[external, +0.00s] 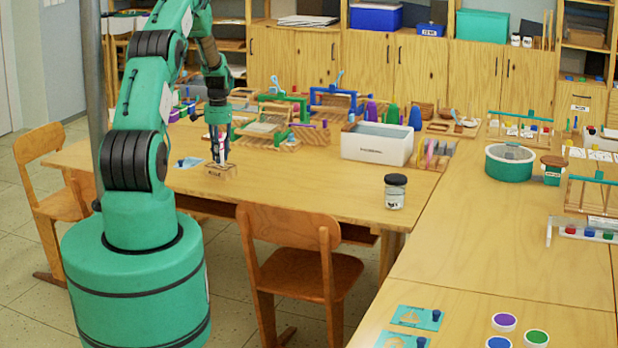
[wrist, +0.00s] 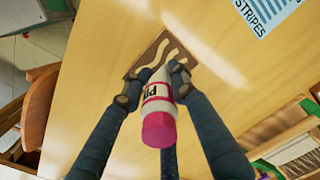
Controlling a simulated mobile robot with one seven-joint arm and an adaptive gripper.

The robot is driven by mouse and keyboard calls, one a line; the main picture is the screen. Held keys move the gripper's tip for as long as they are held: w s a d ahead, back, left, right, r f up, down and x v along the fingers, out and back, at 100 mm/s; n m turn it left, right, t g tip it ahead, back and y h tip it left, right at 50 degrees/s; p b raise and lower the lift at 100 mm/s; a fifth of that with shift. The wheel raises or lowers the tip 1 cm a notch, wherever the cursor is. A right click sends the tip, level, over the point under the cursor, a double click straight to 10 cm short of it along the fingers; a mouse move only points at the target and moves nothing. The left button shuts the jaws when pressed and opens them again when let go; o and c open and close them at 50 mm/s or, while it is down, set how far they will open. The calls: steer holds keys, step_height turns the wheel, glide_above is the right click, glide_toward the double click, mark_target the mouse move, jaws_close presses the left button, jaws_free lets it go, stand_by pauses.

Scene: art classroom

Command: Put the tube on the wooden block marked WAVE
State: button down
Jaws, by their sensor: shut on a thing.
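The tube (wrist: 158,122), white and red with a pink end, is held between the fingertips of my gripper (wrist: 154,84) in the wrist view. The wooden block (wrist: 148,52) is brown with pale wavy stripes and lies just beyond the tube's far end. In the external view the block (external: 214,173) sits on the table, with dark lettering on its front too small to read surely. My gripper (external: 218,141) is right above it, pointing down. The tube stands about upright over the block; whether they touch is unclear. The fingers partly hide the tube.
A blue card (external: 189,162) lies left of the block; its word STRIPES shows in the wrist view (wrist: 262,10). Wooden racks (external: 270,128) and a white bin (external: 376,150) stand right of my gripper. A jar (external: 395,192) is at the table's right. The table's front middle is clear.

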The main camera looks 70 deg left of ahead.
steer(key=shift+f, duration=0.1)
steer(key=c, duration=1.4)
jaws_free()
step_height(320, 180, up, 12)
steer(key=shift+r+p, duration=0.15)
steer(key=shift+p, duration=1.05)
steer(key=shift+d, duration=0.1)
